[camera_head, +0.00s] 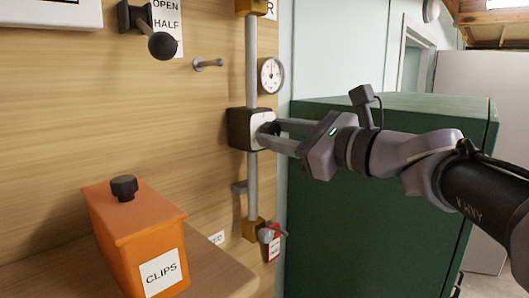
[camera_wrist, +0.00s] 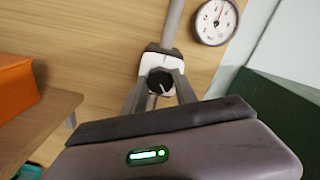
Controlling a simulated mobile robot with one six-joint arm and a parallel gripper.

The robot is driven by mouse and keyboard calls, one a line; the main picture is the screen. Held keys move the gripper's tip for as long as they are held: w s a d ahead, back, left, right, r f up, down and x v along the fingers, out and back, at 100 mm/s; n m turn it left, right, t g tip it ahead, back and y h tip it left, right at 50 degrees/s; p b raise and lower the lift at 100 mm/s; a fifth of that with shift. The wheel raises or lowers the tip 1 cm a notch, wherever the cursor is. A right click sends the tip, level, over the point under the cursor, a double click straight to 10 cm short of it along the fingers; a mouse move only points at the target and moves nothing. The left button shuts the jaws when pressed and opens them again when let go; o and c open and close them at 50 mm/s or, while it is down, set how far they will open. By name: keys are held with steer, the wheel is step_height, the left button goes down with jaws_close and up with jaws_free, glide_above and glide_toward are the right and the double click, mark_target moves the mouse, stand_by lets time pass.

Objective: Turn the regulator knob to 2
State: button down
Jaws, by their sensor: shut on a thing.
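The regulator (camera_head: 240,129) is a dark block with a pale front face on a vertical grey pipe on the wooden wall. Its black knob (camera_wrist: 159,82) faces out, with a white pointer line tilted toward the lower right in the wrist view. My gripper (camera_head: 268,138) is shut on the knob, one finger on each side, and mostly hides it in the head view. My gripper also shows in the wrist view (camera_wrist: 160,84). A round white gauge (camera_head: 271,75) is above the regulator, and it shows at the top right of the wrist view (camera_wrist: 214,21). I cannot read any scale numbers by the knob.
An orange CLIPS box (camera_head: 135,240) with a black knob on its lid stands on a wooden shelf at lower left. A lever with a black ball (camera_head: 162,46) sticks out at upper left. A green cabinet (camera_head: 400,220) stands behind my arm. A red tag (camera_head: 273,243) hangs by the lower valve.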

steer(key=n+b, duration=1.5)
steer(key=n, duration=0.3)
steer(key=shift+f, duration=0.15)
steer(key=n+b, duration=0.2)
steer(key=n, duration=0.1)
steer(key=shift+n, duration=0.4)
steer(key=n+b, duration=0.2)
steer(key=n, duration=0.4)
steer(key=shift+n, duration=0.4)
steer(key=c, duration=1)
jaws_free()
steer(key=shift+o, duration=0.2)
